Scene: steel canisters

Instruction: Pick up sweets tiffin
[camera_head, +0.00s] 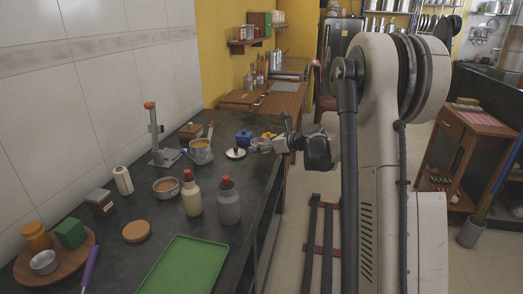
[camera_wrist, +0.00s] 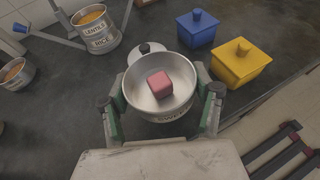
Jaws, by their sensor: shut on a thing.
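The sweets tiffin (camera_wrist: 180,103) is a round steel bowl with a pink cube (camera_wrist: 159,84) in it. Lettering on its front is partly hidden. My gripper (camera_wrist: 162,108) has one finger on each side of the bowl and is shut on it. In the head view the bowl (camera_head: 261,146) is small at the counter's right edge, with my gripper (camera_head: 281,144) at its right side. I cannot tell whether the bowl is off the counter.
A knobbed lid (camera_wrist: 150,49) lies just behind the bowl. A blue lidded box (camera_wrist: 196,29) and a yellow one (camera_wrist: 238,63) stand close at right. Bottles (camera_head: 229,203) and a green tray (camera_head: 185,265) are nearer.

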